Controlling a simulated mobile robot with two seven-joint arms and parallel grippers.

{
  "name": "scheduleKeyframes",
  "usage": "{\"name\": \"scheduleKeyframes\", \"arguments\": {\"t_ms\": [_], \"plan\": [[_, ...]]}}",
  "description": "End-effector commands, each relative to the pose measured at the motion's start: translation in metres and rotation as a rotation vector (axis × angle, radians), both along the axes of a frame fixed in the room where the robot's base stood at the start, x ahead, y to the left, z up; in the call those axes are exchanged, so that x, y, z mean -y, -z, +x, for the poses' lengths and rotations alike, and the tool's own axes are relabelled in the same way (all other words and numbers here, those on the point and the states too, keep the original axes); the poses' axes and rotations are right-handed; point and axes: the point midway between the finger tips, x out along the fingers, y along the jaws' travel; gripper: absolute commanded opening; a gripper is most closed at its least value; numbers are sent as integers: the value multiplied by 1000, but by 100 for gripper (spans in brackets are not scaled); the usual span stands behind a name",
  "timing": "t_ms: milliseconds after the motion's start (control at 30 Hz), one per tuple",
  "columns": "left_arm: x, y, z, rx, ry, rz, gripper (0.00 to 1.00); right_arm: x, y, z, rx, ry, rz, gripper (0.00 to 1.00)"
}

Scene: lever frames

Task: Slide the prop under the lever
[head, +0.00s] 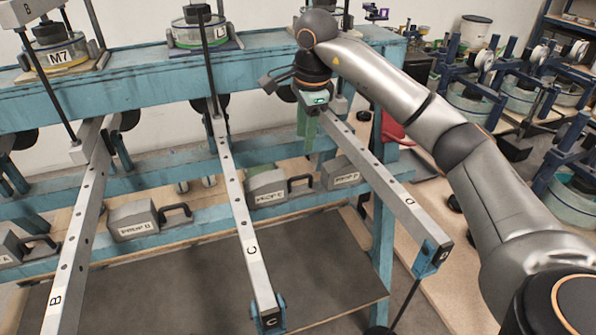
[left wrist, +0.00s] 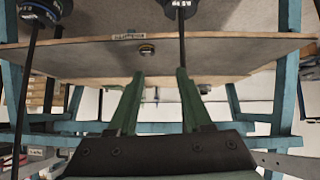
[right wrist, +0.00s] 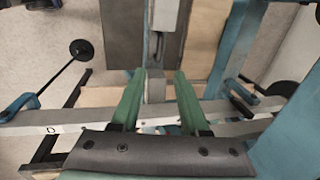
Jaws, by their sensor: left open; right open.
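Long grey lever D (head: 385,185), lever C (head: 240,215) and lever B (head: 78,235) slope toward me from the blue frame. Grey props with black handles sit on the shelf below: one near lever D (head: 341,173), one by lever C (head: 267,186), another between B and C (head: 133,218). My right gripper (head: 308,148) is open, green fingers down, just left of lever D's upper part. In the right wrist view, lever D (right wrist: 50,117) crosses behind the open fingers (right wrist: 161,75); a grey block shows between them. My left gripper (left wrist: 156,75) is open and empty, outside the head view.
A brown board (head: 190,275) lies low under the levers. Black rods hang below lever ends. More blue rigs (head: 480,95) stand at the right.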

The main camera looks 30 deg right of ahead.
Motion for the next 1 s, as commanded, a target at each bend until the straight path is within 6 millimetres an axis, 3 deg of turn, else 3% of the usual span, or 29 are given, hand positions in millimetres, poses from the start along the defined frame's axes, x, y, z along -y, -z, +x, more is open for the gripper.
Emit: {"name": "scheduleKeyframes", "arguments": {"t_ms": [400, 600, 1000], "plan": [[0, 3, -2, -5, 2, 0, 50, 2, 78, 13, -7, -1, 2, 45], [1, 4, -5, -11, 2, -1, 50, 4, 106, 20, -3, 0, 3, 45], [1, 5, -6, -12, 2, -1, 50, 4, 119, 22, 0, -2, 3, 45]]}}
